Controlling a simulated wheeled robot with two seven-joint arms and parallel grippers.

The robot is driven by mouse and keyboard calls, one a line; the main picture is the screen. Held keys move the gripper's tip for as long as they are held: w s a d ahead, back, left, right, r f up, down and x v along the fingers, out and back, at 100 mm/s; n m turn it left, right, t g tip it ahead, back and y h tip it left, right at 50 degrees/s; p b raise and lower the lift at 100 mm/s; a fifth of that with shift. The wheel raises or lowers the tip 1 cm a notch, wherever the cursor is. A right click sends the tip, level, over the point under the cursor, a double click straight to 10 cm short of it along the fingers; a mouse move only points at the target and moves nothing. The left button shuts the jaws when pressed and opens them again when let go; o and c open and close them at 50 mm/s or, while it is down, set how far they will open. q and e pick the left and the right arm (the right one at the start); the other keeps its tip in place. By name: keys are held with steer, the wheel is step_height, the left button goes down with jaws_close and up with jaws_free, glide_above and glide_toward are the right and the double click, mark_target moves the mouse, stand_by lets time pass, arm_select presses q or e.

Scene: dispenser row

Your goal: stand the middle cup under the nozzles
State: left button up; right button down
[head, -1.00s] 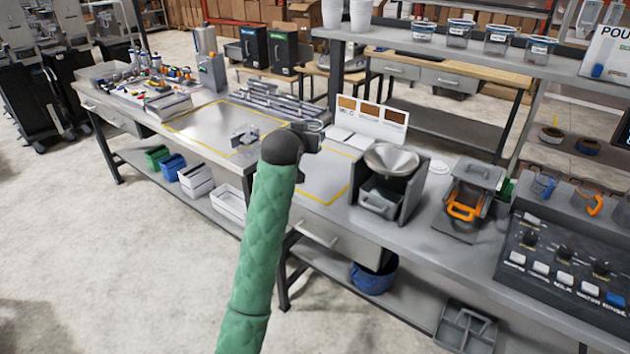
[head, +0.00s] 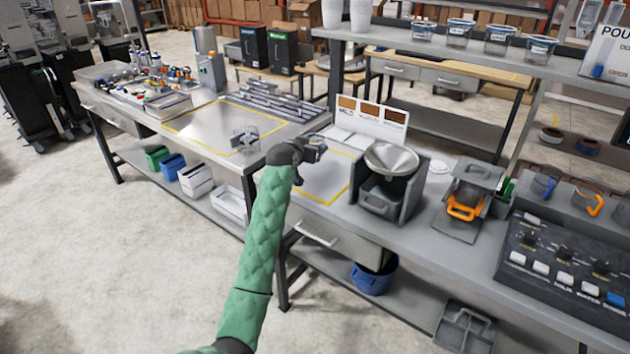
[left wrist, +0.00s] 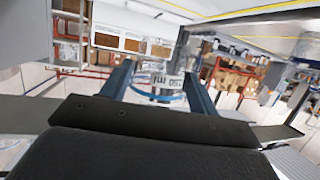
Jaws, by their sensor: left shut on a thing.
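My left gripper (head: 314,148) reaches in on the green-sleeved arm, over the near bench beside the yellow-outlined area. In the left wrist view its two blue-grey fingers are shut on a clear cup (left wrist: 166,84) with a blue band and a "150 ML" label that appears upside down. In the head view the held cup is too small and hidden to make out. I cannot pick out any nozzles. My right gripper is not in view.
A funnel-topped grey unit (head: 391,160) stands right of the gripper, then a unit with an orange handle (head: 466,207). A control panel (head: 565,262) with knobs and buttons is at the right. The yellow-outlined area (head: 325,183) is clear. Small parts (head: 244,138) lie on the left bench.

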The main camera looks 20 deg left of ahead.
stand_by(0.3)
